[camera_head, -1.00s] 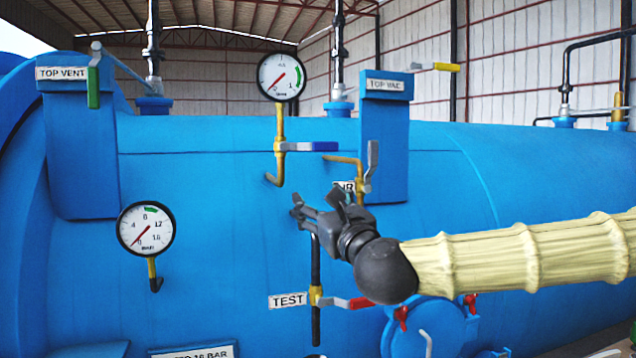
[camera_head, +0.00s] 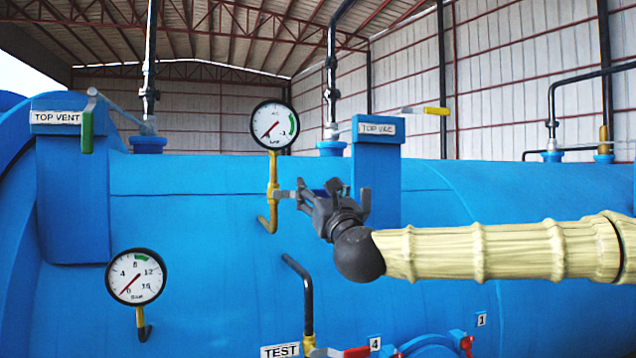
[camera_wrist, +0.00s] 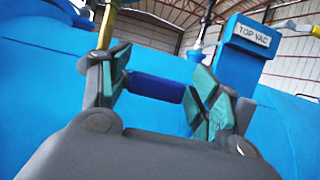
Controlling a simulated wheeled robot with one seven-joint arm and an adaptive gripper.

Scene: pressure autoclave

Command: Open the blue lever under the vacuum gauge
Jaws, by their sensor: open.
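The vacuum gauge (camera_head: 274,125) is a round white dial on a thin yellow pipe. Under it, the lever has a bare metal part (camera_head: 285,194) near the pipe. Its blue grip (camera_wrist: 157,88) lies roughly level between my fingers in the wrist view. In the head view my gripper (camera_head: 318,189) is at the lever and hides most of the grip. My gripper is open, with one finger on each side of the blue grip. Whether either finger touches it I cannot tell.
The TOP VAC post (camera_head: 377,165) stands just right of my gripper. A black pipe (camera_head: 300,290) with a red-handled TEST valve is below. A pressure gauge (camera_head: 136,276) is at lower left. The blue tank wall (camera_head: 190,225) lies close behind.

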